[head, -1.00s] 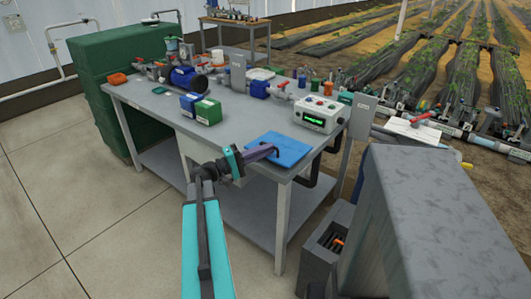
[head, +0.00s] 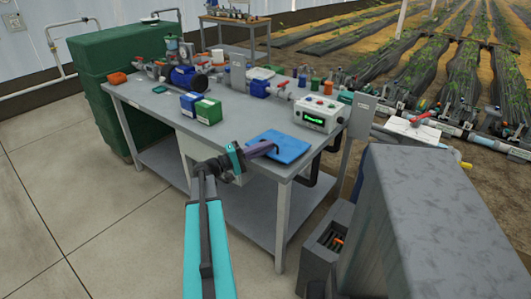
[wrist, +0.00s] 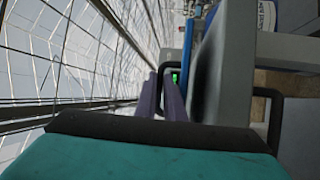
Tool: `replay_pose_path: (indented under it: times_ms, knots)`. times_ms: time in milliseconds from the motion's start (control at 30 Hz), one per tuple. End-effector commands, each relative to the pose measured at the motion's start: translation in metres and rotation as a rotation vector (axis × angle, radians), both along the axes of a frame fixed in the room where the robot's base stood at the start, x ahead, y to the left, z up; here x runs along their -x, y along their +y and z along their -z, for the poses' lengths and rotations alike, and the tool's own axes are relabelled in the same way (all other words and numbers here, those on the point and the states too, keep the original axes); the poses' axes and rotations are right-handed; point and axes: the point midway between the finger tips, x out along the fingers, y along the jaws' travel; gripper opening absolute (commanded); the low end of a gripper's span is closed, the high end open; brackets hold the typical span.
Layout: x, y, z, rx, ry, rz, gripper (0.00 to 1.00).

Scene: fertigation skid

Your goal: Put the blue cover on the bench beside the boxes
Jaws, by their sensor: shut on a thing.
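The blue cover (head: 290,149) is a flat blue panel at the near right corner of the grey bench (head: 246,133). It looks level and on the bench top or very close above it. My gripper (head: 271,149) reaches over the cover from the left, its purple fingers shut on it; the grip point itself is hard to see. In the wrist view the cover (wrist: 187,60) shows edge-on beside the fingers. The boxes, one green (head: 208,112) and one blue and white (head: 190,104), stand side by side farther back and left, apart from the cover.
A control box (head: 318,114) with a green display stands just behind the cover. A blue pump (head: 187,77) and fittings line the bench's back. The bench top left of the cover, in front of the boxes, is clear. A grey cabinet (head: 415,215) stands at the right.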

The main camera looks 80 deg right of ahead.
Motion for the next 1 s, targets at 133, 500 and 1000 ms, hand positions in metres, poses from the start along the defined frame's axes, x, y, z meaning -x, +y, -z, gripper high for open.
replay_pose_path:
  times_ms: [133, 500, 1000]
  knots:
    - [0.0, -0.001, 0.015, 0.0, 0.002, -0.001, 0.0]
    - [0.0, 0.0, 0.025, 0.001, -0.001, 0.0, 0.0]
    - [-0.003, 0.002, 0.026, 0.0, 0.0, -0.001, 0.17]
